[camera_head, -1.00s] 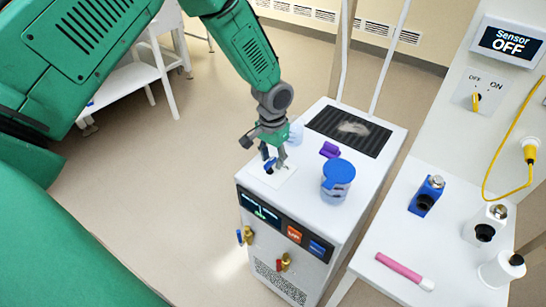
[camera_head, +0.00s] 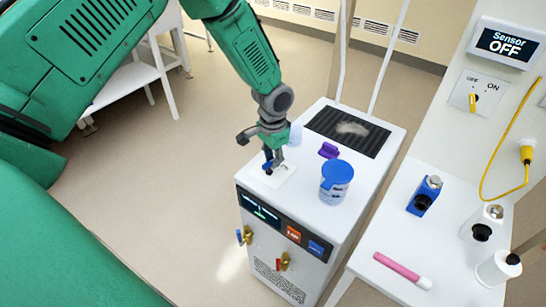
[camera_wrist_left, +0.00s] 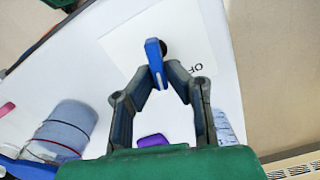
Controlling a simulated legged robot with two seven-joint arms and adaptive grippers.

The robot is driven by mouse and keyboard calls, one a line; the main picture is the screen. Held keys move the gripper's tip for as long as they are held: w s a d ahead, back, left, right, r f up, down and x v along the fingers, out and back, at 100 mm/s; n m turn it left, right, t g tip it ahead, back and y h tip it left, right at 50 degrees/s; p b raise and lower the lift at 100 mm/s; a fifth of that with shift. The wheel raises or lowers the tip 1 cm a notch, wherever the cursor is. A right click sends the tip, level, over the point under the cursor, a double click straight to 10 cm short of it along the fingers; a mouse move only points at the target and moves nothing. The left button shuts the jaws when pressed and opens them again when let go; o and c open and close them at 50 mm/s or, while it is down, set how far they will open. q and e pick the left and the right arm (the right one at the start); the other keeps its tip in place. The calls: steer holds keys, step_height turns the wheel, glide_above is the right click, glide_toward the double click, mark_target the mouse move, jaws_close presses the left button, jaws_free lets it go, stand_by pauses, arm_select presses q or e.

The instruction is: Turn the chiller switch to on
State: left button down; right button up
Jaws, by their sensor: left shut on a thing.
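The chiller (camera_head: 330,238) is a white box with a dark display on its front. A white switch plate (camera_head: 286,174) lies on its top. The blue switch handle (camera_wrist_left: 154,60) stands on this plate, with a black round part beside it and partly cut-off letters, "OF", on the plate. My left gripper (camera_head: 268,166) reaches down onto the chiller top, and its fingertips (camera_wrist_left: 165,70) are closed around the blue handle. In the head view the gripper hides most of the handle. My right gripper is in neither view.
A blue-lidded jar (camera_head: 336,182) and a purple object (camera_head: 329,150) stand on the chiller near the gripper, with a dark grille (camera_head: 348,130) behind. A side table (camera_head: 400,255) holds bottles and a pink marker (camera_head: 403,270). The wall shows a sensor display (camera_head: 508,42) and yellow switch (camera_head: 472,103).

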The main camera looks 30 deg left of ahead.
arm_select(q)
steer(key=shift+d+m+p, duration=0.1)
steer(key=shift+m+p, duration=0.2)
steer(key=shift+m, duration=1.2)
steer(key=c, duration=1.6)
jaws_free()
steer(key=shift+r, duration=0.4)
step_height(320, 180, up, 11)
